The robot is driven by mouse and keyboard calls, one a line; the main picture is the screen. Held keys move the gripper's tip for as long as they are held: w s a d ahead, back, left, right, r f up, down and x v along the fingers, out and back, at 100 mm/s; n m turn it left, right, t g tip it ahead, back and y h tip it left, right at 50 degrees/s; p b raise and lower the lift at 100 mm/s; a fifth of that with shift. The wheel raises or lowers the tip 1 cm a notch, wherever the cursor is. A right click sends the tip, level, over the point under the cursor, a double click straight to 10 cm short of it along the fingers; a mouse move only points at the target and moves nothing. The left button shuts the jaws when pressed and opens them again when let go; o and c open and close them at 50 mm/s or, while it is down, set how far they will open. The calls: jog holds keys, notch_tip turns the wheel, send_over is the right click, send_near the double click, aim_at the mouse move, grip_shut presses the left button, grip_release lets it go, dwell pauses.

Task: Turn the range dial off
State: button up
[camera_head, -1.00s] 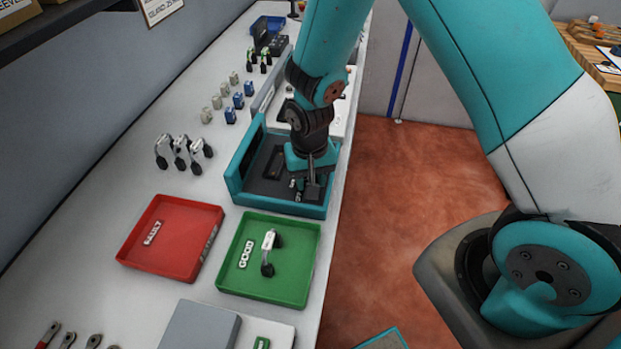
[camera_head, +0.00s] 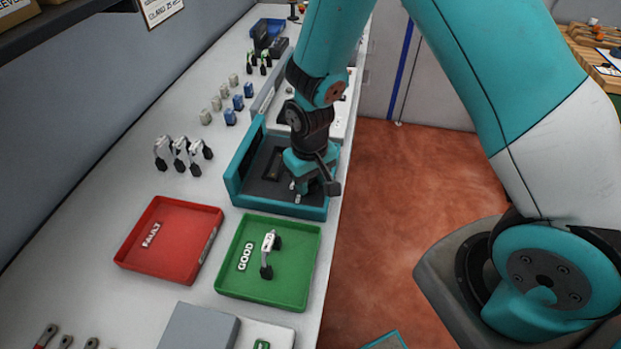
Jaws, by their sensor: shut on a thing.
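My gripper (camera_head: 309,187) points down over the front right part of a teal-framed unit with a dark recessed panel (camera_head: 268,181). It is shut on a small part at that panel, which I take to be the range dial. The dial is mostly hidden behind my gripper, so its setting cannot be read. A small light-coloured piece (camera_head: 297,198) shows just beside the fingers. A dark rectangular piece (camera_head: 276,163) lies on the panel left of my wrist.
A red tray marked FAULT (camera_head: 153,234) is empty. A green tray marked GOOD (camera_head: 245,255) holds a silver and black part (camera_head: 268,253). Several similar parts stand at the left. Small grey and blue blocks stand behind. The bench's right edge is close to my gripper.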

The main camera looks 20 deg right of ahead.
jog(key=o, duration=0.9)
jog(key=shift+r, duration=0.1)
notch_tip(320, 180, up, 17)
jog(key=b, duration=0.2)
jog(key=shift+r, duration=0.1)
jog(key=s+a+r+n+y, duration=0.2)
jog(key=s+r, duration=0.1)
jog(key=s, duration=0.6)
jog(key=s+a+r+n+y, duration=0.2)
jog(key=s+r+n, duration=0.1)
jog(key=s, duration=0.6)
jog(key=shift+s+a+r, duration=0.15)
jog(key=shift+s+r, duration=0.1)
jog(key=shift+r, duration=0.3)
